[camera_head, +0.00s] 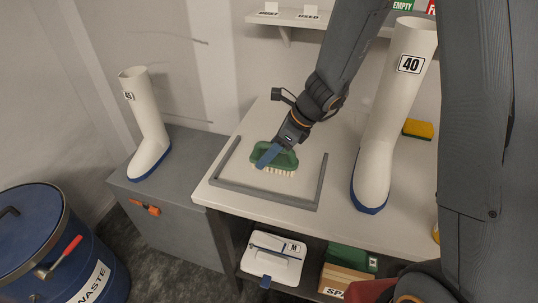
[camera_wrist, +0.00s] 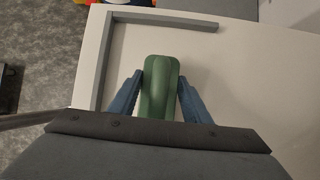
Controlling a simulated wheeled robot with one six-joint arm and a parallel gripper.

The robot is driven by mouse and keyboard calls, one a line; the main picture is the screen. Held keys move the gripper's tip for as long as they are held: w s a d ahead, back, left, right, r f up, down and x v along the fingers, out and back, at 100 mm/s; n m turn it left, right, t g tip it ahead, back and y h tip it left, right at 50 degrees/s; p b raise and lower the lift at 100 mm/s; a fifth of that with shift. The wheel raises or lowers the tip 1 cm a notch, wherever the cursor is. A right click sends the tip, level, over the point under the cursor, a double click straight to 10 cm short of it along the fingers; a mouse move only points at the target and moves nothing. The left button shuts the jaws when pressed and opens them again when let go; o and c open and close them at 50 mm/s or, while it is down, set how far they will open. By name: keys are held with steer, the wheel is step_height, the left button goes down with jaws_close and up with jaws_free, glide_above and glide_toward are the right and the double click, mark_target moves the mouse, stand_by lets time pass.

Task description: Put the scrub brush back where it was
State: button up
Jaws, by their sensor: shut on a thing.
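The scrub brush (camera_head: 286,160) has a green body and pale bristles. It sits at the table's left part, inside a grey raised frame (camera_head: 263,196). My gripper (camera_head: 270,155) reaches down onto it from above. In the wrist view, the two blue fingers of my gripper (camera_wrist: 160,97) are closed on either side of the green brush (camera_wrist: 160,75). The bristles are hidden there. I cannot tell whether the bristles touch the tabletop.
A white boot marked 40 (camera_head: 378,130) stands on the table right of the frame. Another white boot (camera_head: 148,125) stands on a grey chest (camera_head: 185,165) at left. A yellow sponge (camera_head: 418,128) lies behind. A blue waste drum (camera_head: 30,235) is at far left.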

steer(key=shift+f, duration=0.3)
steer(key=o, duration=1)
steer(key=shift+c, duration=0.2)
